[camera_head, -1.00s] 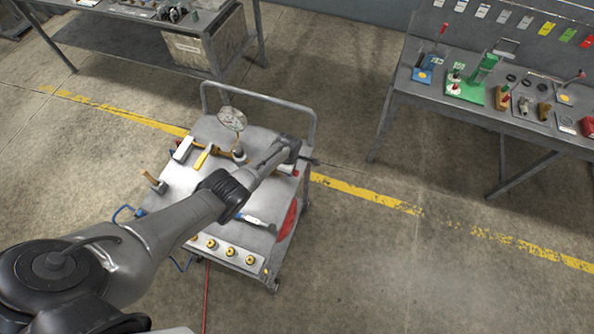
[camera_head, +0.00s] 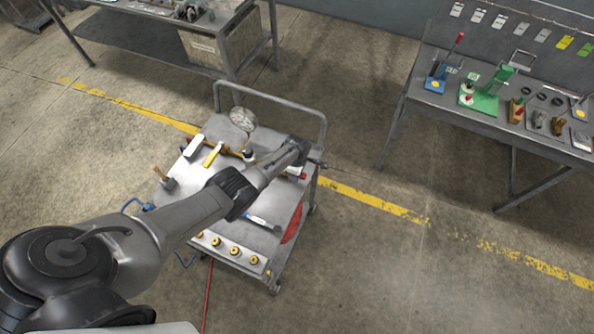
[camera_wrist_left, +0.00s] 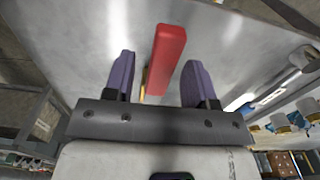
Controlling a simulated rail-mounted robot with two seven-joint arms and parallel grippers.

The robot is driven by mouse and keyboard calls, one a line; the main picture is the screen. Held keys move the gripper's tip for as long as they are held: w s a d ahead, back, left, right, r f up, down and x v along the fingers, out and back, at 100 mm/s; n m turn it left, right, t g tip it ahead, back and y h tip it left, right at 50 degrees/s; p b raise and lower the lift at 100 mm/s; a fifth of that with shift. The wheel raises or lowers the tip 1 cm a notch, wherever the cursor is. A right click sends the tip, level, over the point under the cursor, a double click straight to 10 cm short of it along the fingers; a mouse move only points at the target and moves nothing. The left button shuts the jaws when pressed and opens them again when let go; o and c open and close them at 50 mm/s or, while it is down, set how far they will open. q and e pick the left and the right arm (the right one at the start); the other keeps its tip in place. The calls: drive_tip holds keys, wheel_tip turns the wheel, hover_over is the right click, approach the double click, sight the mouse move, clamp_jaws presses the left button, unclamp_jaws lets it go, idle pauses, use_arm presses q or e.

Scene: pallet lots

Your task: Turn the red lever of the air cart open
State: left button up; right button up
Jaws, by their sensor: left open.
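The air cart (camera_head: 279,196) stands in the middle of the head view, with a grey metal top. The red lever (camera_wrist_left: 166,52) shows in the left wrist view as a red bar in front of the metal panel. In the head view only a small red bit shows beside my gripper; the arm hides the rest. My left gripper (camera_wrist_left: 161,80) is open. Its two purple-grey fingers stand on either side of the lever's near end, with gaps visible on both sides. Contact cannot be told. My right gripper is not in view.
The cart top carries a round gauge (camera_head: 243,119), a yellow-handled valve (camera_head: 214,154), a blue-and-white handle (camera_head: 262,222) and several brass fittings (camera_head: 235,251). A workbench (camera_head: 470,112) with small fixtures stands right, another bench behind left. A red hose (camera_head: 209,285) lies on the floor.

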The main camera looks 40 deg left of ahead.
use_arm(q)
drive_tip(key=shift+r, duration=0.3)
wheel_tip(320, 180, up, 6)
drive_tip(key=p, duration=0.4)
wheel_tip(320, 180, up, 7)
drive_tip(key=p, duration=0.1)
drive_tip(key=shift+r, duration=0.1)
idle(0.3)
